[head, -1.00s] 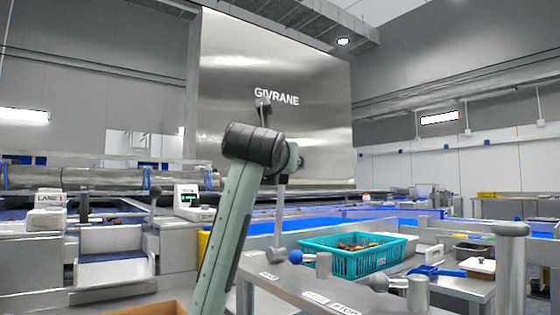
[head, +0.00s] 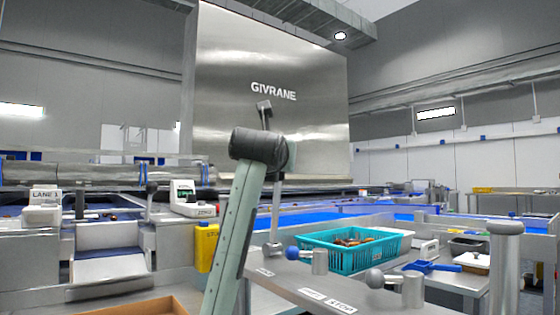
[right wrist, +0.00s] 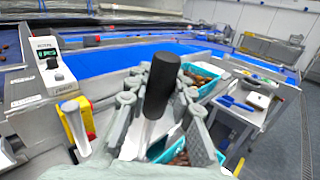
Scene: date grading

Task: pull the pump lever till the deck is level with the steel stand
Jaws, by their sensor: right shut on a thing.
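The pump lever shows in the right wrist view as a black grip (right wrist: 162,82) on a pale metal rod. My right gripper (right wrist: 160,108) is shut on it, a finger on each side. In the head view, my green right arm and its black joint hide that gripper. A thin grey upright rod (head: 276,210), probably the lever's shaft, rises from the steel surface behind my arm. A dark-tipped stalk shows above the joint; I cannot tell whether it is the same piece. I cannot tell deck from steel stand, or their levels. My left gripper is out of view.
A teal basket (head: 306,257) of dates stands right of the rod. Ball-knobbed steel fittings (head: 412,292) stand in front. A thick steel post (head: 506,265) stands at right.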

